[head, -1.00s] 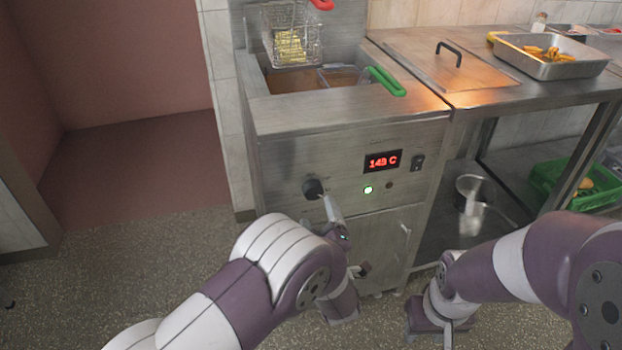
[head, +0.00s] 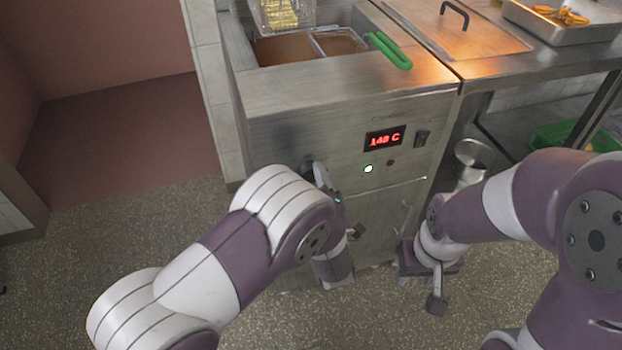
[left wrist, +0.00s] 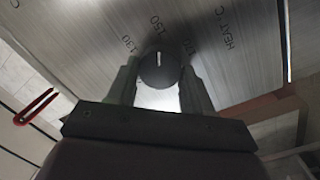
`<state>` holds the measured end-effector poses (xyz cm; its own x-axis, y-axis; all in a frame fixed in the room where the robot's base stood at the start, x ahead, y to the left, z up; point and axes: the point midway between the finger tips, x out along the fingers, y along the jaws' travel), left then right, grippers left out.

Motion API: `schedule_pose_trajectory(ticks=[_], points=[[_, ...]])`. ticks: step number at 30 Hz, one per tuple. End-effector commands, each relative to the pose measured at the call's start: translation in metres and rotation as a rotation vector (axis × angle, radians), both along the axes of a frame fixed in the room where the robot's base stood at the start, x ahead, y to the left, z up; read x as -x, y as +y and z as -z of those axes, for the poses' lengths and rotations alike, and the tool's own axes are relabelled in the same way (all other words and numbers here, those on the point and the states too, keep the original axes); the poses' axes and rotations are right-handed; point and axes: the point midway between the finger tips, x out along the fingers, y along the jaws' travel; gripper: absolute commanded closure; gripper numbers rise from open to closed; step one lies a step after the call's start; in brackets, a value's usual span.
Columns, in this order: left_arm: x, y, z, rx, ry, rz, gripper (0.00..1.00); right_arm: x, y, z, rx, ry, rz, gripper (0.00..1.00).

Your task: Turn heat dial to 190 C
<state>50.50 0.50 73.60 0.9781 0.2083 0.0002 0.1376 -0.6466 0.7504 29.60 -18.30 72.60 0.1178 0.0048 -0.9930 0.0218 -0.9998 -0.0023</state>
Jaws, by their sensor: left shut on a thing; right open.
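The black heat dial (left wrist: 159,70) shows in the left wrist view, with its white mark near the 150 on the printed scale. My left gripper (left wrist: 160,85) is shut on the dial, one finger at each side. In the head view the left gripper (head: 318,172) is at the fryer front, and my own arm hides most of the dial. The red display (head: 384,138) reads about 148 C. My right gripper (head: 436,285) is open and empty, low in front of the fryer.
The fryer (head: 290,110) has a green-handled basket (head: 388,50) in its well. A metal counter with a lid (head: 460,30) and a tray (head: 570,25) stands to the right. A pot (head: 473,154) and a green crate (head: 560,135) sit beneath. Floor at left is clear.

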Motion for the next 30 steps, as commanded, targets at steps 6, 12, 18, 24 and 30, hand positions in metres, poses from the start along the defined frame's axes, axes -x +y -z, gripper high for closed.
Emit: schedule_pose_trajectory(ticks=[6,12,18,24,30], points=[[0.000,0.000,-0.001,-0.008,0.002,0.001,0.80,0.000,0.000,-0.001,0.000,0.000,0.000,0.57],[0.000,0.000,-0.003,-0.067,0.022,0.001,0.80,0.000,0.000,-0.009,0.000,0.000,0.000,0.57],[0.000,-0.001,-0.005,-0.199,0.065,0.001,0.80,0.000,0.000,-0.024,0.000,0.000,0.000,0.57],[0.000,-0.001,-0.006,-0.376,0.124,0.001,0.80,0.000,0.000,-0.041,0.000,0.000,0.000,0.57],[0.000,-0.002,-0.007,-0.558,0.183,0.002,0.80,0.000,0.000,-0.057,0.000,0.000,0.000,0.57]])
